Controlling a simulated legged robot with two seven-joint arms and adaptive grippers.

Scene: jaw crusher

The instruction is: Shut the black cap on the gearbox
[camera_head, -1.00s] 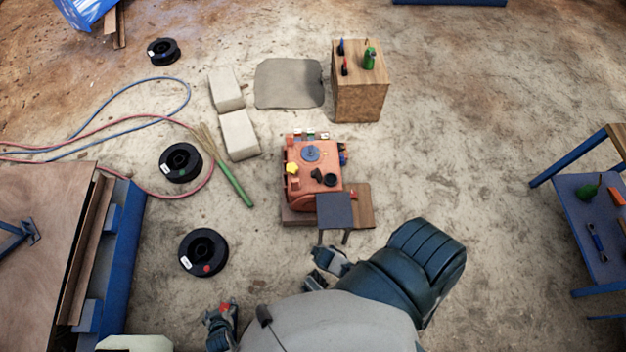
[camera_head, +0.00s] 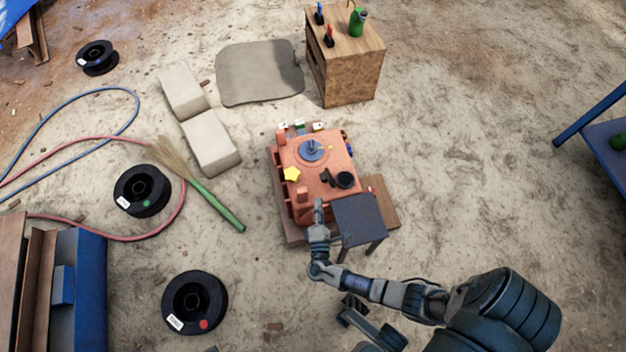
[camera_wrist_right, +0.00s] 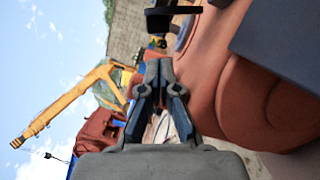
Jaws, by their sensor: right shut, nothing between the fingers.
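The orange-red gearbox (camera_head: 290,155) stands at the middle of the head view. On its top right is a round black part (camera_head: 345,180), with a smaller dark piece (camera_head: 326,176) just left of it. I cannot tell for sure which is the cap's lid. In the right wrist view a black flat piece (camera_wrist_right: 173,11) stands above the orange surface, beyond my fingers. My right gripper (camera_head: 319,203) is shut and empty over the gearbox's near edge, short of the black parts. It also shows in the wrist view (camera_wrist_right: 158,68).
A small dark table-like stand (camera_head: 359,219) is close to the right of my right gripper. A yellow star knob (camera_head: 292,174) and a blue round part (camera_head: 312,150) are on the gearbox top. A wooden cabinet (camera_head: 352,78) stands behind.

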